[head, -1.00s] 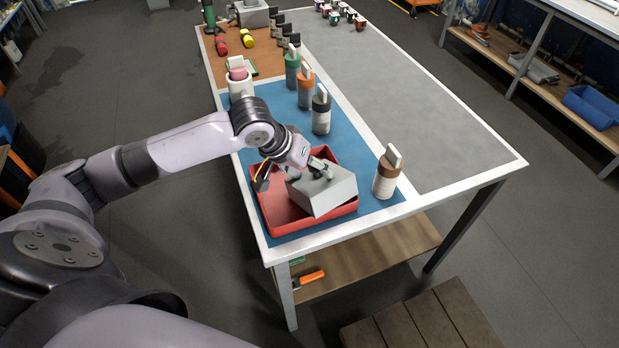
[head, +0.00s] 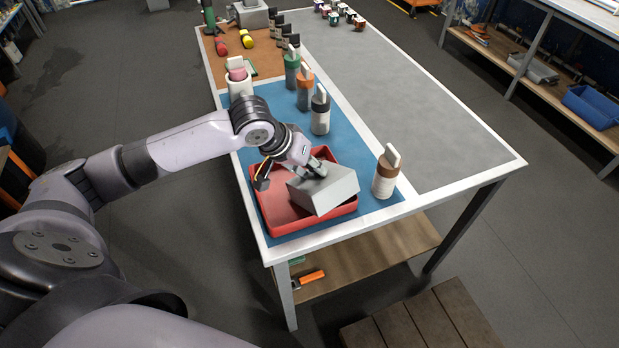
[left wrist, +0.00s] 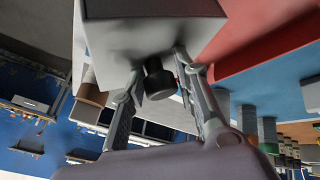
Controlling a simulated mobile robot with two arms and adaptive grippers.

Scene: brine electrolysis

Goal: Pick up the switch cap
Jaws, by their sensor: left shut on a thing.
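The switch cap looks like a grey box-shaped piece (head: 328,192) with a short black knob (left wrist: 158,83). It sits tilted in the right part of the red tray (head: 275,226), and I cannot tell whether it rests on the tray or hangs just above it. My left gripper (head: 318,168) is at its upper side. In the left wrist view the fingers (left wrist: 160,72) stand on either side of the knob, closed on it, with the grey body just beyond. The tray floor under the cap is hidden. My right gripper is not in view.
A brown-banded bottle (head: 387,172) stands close right of the tray. Black-, orange- and green-topped bottles (head: 320,112) (head: 304,92) (head: 291,70) line the blue mat behind, with a white container (head: 239,85) at left.

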